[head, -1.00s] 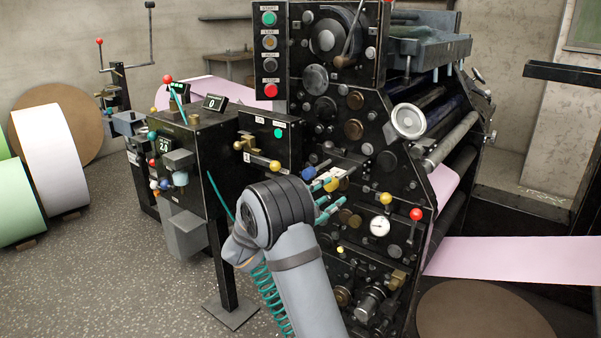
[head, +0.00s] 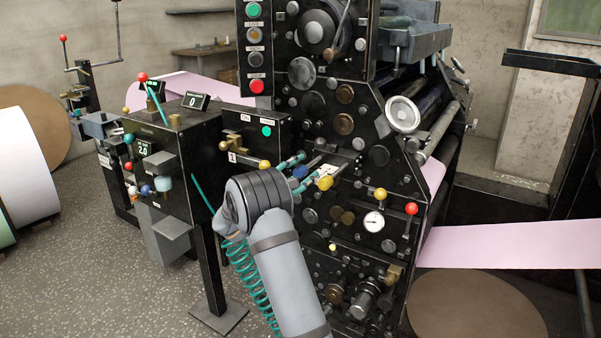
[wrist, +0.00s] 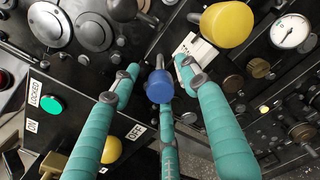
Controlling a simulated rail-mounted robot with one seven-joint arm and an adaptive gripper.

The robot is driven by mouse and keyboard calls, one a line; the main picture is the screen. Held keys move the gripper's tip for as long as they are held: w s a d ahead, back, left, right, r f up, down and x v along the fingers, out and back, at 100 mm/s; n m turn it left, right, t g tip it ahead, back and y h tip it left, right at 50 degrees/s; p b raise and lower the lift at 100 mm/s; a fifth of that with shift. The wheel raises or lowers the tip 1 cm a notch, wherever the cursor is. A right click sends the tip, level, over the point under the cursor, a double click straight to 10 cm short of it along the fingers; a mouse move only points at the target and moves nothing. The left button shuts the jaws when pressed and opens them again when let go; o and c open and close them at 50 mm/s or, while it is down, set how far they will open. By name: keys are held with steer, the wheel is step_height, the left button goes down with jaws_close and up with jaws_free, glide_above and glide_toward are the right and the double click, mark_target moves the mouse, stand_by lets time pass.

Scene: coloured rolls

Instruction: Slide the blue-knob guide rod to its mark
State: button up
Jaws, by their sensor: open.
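The blue knob (head: 299,172) sits on the end of a guide rod on the front of the black press. In the wrist view the blue knob (wrist: 160,87) is near the middle, with its dark rod running back to the panel. My gripper (head: 314,163) has its teal fingers spread around the knob and rod. In the wrist view my gripper (wrist: 157,66) is open, with one finger left, one right and one below the knob. Gaps show at the left and right fingers; I cannot tell whether the lower finger touches. A white plate (wrist: 192,52) lies behind the right fingertip. I cannot make out the mark.
A yellow knob (wrist: 227,25) stands close beside the right finger. Another yellow knob (head: 380,194), a gauge (head: 374,221) and a red-knobbed lever (head: 411,209) are to the right. A control box (head: 190,145) stands left. Coiled teal hose (head: 248,275) hangs beside my arm.

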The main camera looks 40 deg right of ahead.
steer(key=shift+c, duration=1.4)
jaws_close()
